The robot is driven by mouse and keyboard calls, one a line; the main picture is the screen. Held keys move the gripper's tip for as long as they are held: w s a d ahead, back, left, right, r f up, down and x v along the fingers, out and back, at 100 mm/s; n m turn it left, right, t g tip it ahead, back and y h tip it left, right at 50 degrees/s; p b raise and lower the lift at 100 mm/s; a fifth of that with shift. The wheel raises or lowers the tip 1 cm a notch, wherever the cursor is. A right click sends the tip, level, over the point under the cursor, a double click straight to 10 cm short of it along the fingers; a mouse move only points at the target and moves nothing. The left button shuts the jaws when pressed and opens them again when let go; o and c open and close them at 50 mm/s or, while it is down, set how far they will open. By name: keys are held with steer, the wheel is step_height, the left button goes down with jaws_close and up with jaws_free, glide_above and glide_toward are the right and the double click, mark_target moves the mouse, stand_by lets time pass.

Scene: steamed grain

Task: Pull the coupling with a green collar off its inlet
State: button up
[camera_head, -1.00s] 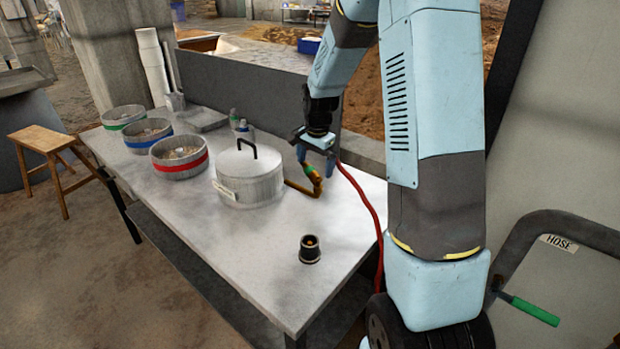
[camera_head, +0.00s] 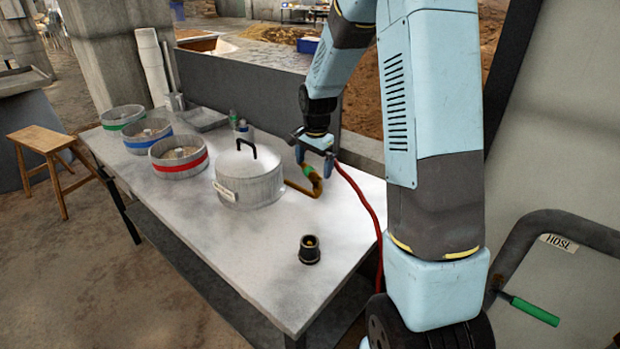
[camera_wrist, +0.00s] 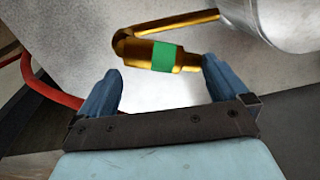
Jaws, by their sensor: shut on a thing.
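The brass coupling with a green collar (camera_wrist: 163,57) is at the end of a bent brass pipe (camera_wrist: 190,20), and it also shows in the head view (camera_head: 308,171). The pipe comes from the side of a lidded metal pot (camera_head: 248,175). My gripper (camera_wrist: 160,82) has a finger at each end of the coupling's length, and is shut on it. In the head view my gripper (camera_head: 315,160) is just above the coupling, over the table. The exact finger contact is hard to make out.
A red hose (camera_head: 362,190) runs down right of my gripper. A black round fitting (camera_head: 310,250) stands on the table front. Bowls with red (camera_head: 180,158), blue (camera_head: 148,138) and green (camera_head: 123,118) bands stand left. The table (camera_head: 245,245) is clear between.

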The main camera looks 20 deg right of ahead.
steer(key=shift+g, duration=0.7)
steer(key=s+f, duration=0.2)
steer(key=s, duration=0.1)
steer(key=s+d+f, duration=0.1)
steer(key=s, duration=0.1)
steer(key=shift+c, duration=0.6)
step_height(320, 180, up, 8)
step_height(320, 180, up, 9)
steer(key=t, duration=0.1)
glide_above(316, 172)
steer(key=shift+a+f, duration=0.1)
steer(key=shift+f, duration=0.1)
